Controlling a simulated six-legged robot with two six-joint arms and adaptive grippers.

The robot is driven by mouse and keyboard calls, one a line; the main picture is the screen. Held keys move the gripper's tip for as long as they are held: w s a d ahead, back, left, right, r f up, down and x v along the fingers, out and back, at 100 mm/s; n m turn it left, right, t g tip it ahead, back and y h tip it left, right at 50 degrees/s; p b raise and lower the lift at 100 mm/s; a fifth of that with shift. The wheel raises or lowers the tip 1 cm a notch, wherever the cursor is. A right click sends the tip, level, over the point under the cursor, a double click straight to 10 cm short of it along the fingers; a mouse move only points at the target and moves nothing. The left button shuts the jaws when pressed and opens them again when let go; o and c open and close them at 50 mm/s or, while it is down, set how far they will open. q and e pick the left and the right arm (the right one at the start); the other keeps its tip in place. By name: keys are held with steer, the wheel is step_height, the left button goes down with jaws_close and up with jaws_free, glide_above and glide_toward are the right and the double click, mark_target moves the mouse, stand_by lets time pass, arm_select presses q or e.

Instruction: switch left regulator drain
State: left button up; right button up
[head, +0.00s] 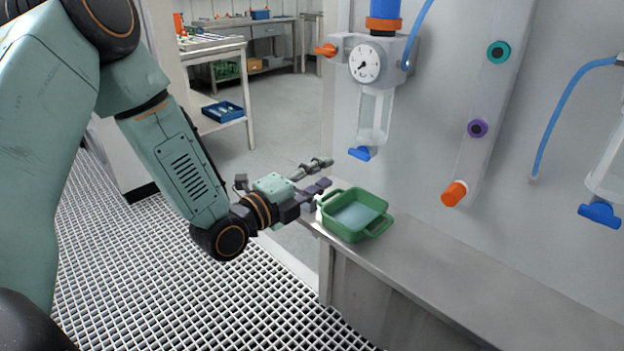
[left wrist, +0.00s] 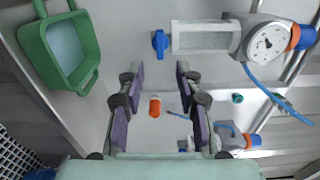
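The left regulator (head: 372,62) hangs on the pale panel, with a round gauge and a clear bowl. Its blue drain handle (head: 359,153) sits below the bowl. In the left wrist view the regulator's clear bowl (left wrist: 203,37) lies sideways at the top, with the blue drain handle (left wrist: 160,43) at its left end. My left gripper (head: 322,174) is open and empty, below and left of the drain handle, apart from it. In the left wrist view its fingers (left wrist: 160,68) stand either side, with the handle beyond the tips. My right gripper is not in view.
A green tray (head: 374,229) with a pale blue bottom stands on the grey ledge (head: 450,262), close right of my left gripper. A second blue drain handle (head: 600,214) is at the right. An orange knob (head: 454,194) sticks out between them. A worktable stands behind.

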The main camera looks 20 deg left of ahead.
arm_select(q)
steer(key=shift+v, duration=1.05)
steer(key=s+f+n+g+y, duration=0.2)
steer(key=s+f+n+g, duration=0.25)
steer(key=f+n, duration=0.45)
steer(key=s+f+n+g+y, duration=0.2)
steer(key=s+f+n+g, duration=0.25)
steer(key=f+n, duration=0.4)
steer(key=s+f+n+g+y, duration=0.1)
steer(key=s+f+g, duration=0.3)
steer(key=s, duration=0.9)
steer(key=s+d+f+n+g+y, duration=0.1)
steer(key=s+f+n+g, duration=0.3)
steer(key=s+f, duration=0.4)
steer(key=s, duration=0.5)
steer(key=shift+s+f, duration=0.25)
steer(key=shift+f, duration=0.05)
steer(key=shift+d, duration=0.1)
steer(key=shift+s, duration=0.1)
